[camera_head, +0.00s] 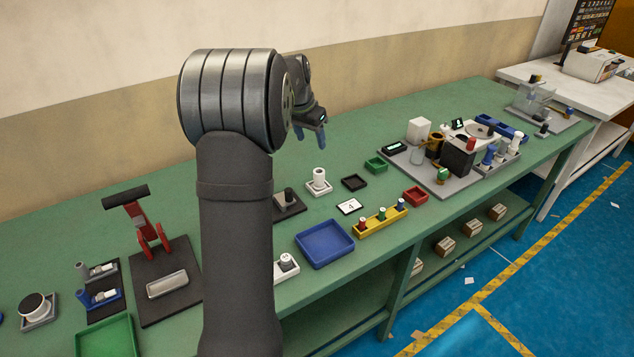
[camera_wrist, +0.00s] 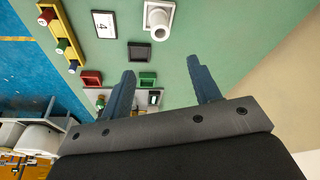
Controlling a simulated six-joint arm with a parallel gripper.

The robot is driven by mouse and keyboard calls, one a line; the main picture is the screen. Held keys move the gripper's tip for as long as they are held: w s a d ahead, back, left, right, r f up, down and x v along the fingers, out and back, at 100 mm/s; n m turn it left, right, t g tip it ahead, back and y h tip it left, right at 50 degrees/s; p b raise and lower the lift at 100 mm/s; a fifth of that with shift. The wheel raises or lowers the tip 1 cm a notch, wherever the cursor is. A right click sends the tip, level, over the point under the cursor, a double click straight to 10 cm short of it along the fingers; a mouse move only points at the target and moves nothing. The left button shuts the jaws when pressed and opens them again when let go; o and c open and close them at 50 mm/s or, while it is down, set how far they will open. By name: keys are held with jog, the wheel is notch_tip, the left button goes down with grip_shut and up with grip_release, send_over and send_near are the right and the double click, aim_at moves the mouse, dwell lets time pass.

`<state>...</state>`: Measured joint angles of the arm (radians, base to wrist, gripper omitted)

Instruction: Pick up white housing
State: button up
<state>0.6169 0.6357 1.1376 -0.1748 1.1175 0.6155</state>
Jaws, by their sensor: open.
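The white housing (camera_head: 318,178) is a short round white piece on a pale square base, standing upright on the green bench beyond my arm. In the wrist view the white housing (camera_wrist: 160,20) shows at the top centre, with its round opening visible. My gripper (camera_head: 322,138) is above the bench, toward the wall side, apart from the housing. In the wrist view the two blue-grey fingers of my gripper (camera_wrist: 162,72) are spread with nothing between them.
Near the housing are a black tray (camera_head: 354,183), a "4" card (camera_head: 349,207), a green tray (camera_head: 376,165) and a dark block on a base (camera_head: 288,200). A blue tray (camera_head: 325,243) and a yellow rack (camera_head: 367,228) lie toward the front edge. A crowded grey board (camera_head: 425,181) stands right.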

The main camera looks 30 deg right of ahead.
aim_at(320, 175)
jog(key=x, duration=1.7)
jog(key=shift+f, duration=0.25)
jog(key=c, duration=1.2)
jog(key=shift+o, duration=0.3)
jog(key=shift+r, duration=0.15)
